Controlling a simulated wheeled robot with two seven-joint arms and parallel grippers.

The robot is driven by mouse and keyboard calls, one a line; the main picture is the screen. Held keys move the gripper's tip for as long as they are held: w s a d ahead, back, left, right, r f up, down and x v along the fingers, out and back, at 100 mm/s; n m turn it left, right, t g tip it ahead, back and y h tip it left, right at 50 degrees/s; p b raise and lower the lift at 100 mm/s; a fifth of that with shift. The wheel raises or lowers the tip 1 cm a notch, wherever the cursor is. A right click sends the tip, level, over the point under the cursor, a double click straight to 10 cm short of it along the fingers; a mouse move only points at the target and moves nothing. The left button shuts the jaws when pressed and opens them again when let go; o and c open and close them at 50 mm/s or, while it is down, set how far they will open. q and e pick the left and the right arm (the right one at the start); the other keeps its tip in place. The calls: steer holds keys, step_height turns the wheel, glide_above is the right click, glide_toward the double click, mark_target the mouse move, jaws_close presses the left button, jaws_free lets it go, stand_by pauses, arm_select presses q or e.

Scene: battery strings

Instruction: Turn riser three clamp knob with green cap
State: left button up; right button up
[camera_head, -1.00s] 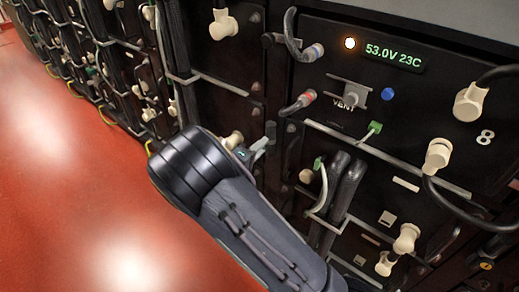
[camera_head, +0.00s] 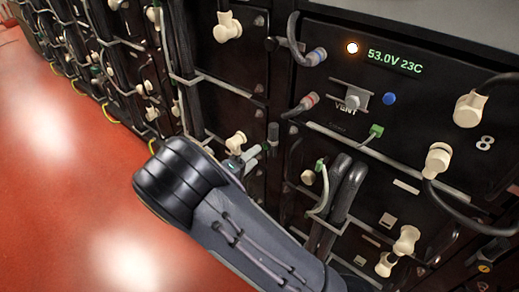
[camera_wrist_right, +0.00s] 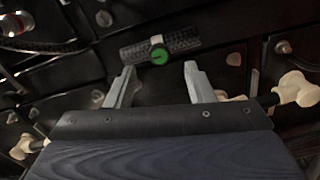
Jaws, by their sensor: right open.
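A round knob with a green cap (camera_wrist_right: 159,56) shows in the right wrist view, on a dark textured bar (camera_wrist_right: 185,40) across the black panel. My right gripper (camera_wrist_right: 160,75) is open; its two grey fingers stand apart, one on each side of the knob in the picture, and the knob appears beyond the fingertips. No contact shows. In the head view my right gripper (camera_head: 258,150) is at the cabinet front, partly hidden behind my dark wrist. I cannot make out the green-capped knob there. My left gripper is not in view.
Black battery cabinets carry cream connectors (camera_head: 437,160), a lit display (camera_head: 393,57) and a vent fitting (camera_head: 348,97). Thick black cables (camera_head: 345,190) run just right of my gripper. Green plugs (camera_head: 376,131) sit nearby. The red floor (camera_head: 60,180) at left is clear.

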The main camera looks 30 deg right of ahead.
steer(key=v, duration=0.2)
steer(key=shift+s+a, duration=0.15)
steer(key=shift+a, duration=0.25)
